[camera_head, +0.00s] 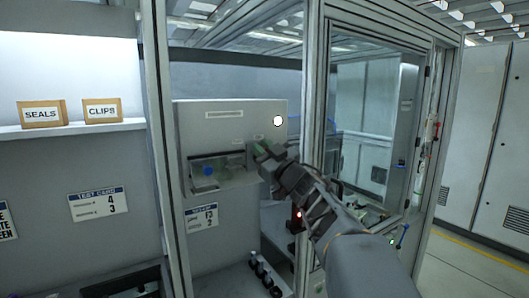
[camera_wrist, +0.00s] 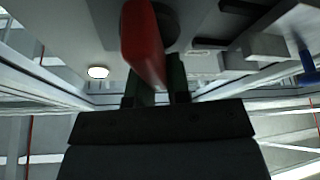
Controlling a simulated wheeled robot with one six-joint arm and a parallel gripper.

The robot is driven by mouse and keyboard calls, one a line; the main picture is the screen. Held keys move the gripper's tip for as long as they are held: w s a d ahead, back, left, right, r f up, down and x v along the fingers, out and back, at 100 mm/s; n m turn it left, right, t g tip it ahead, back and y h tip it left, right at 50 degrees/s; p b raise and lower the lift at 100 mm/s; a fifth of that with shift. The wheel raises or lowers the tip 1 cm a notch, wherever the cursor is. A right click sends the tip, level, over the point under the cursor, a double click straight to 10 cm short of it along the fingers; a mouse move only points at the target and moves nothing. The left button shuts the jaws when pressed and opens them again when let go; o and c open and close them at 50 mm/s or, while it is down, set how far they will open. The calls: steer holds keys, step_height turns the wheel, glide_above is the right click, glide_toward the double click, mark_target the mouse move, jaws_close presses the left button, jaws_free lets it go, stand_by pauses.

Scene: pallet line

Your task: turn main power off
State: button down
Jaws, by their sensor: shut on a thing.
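A red handle (camera_wrist: 145,45) on a dark round base shows in the wrist view, on the face of a light grey panel box (camera_head: 230,120). My gripper (camera_wrist: 155,88) is shut on the red handle, one finger on each side. In the head view my gripper (camera_head: 262,152) is at the right part of the box's front, below a round white lamp (camera_head: 278,121). The lamp also shows in the wrist view (camera_wrist: 98,72). In the head view my gripper hides the handle. The labels on the box are too small to read.
A recess with a blue knob (camera_head: 207,170) is left of my gripper on the box. A shelf (camera_head: 75,130) at left holds boxes marked SEALS (camera_head: 42,114) and CLIPS (camera_head: 102,110).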

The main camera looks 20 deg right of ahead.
mark_target(247, 158)
steer(key=n, duration=0.1)
steer(key=f+n+g+y, duration=0.1)
steer(key=n, duration=0.3)
steer(key=shift+w+a+f+g+y, duration=0.15)
steer(key=shift+a+f+g+y, duration=0.15)
steer(key=shift+y, duration=0.1)
steer(key=n, duration=0.2)
steer(key=n+g+y, duration=0.1)
steer(key=n, duration=0.1)
steer(key=shift+a+f+g, duration=0.2)
steer(key=shift+g, duration=0.1)
steer(key=n, duration=0.2)
steer(key=n+g, duration=0.1)
steer(key=n, duration=0.1)
steer(key=f+n+g, duration=0.1)
steer(key=n, duration=0.1)
steer(key=shift+a, duration=0.25)
steer(key=shift+n+g, duration=0.3)
steer(key=shift+n, duration=0.2)
steer(key=shift+s, duration=0.2)
steer(key=c, duration=1.2)
jaws_free()
steer(key=shift+o, duration=0.6)
steer(key=shift+w+d, duration=0.2)
steer(key=shift+a+n, duration=0.2)
steer(key=shift+n, duration=0.1)
steer(key=b+v, duration=0.2)
steer(key=v, duration=1.2)
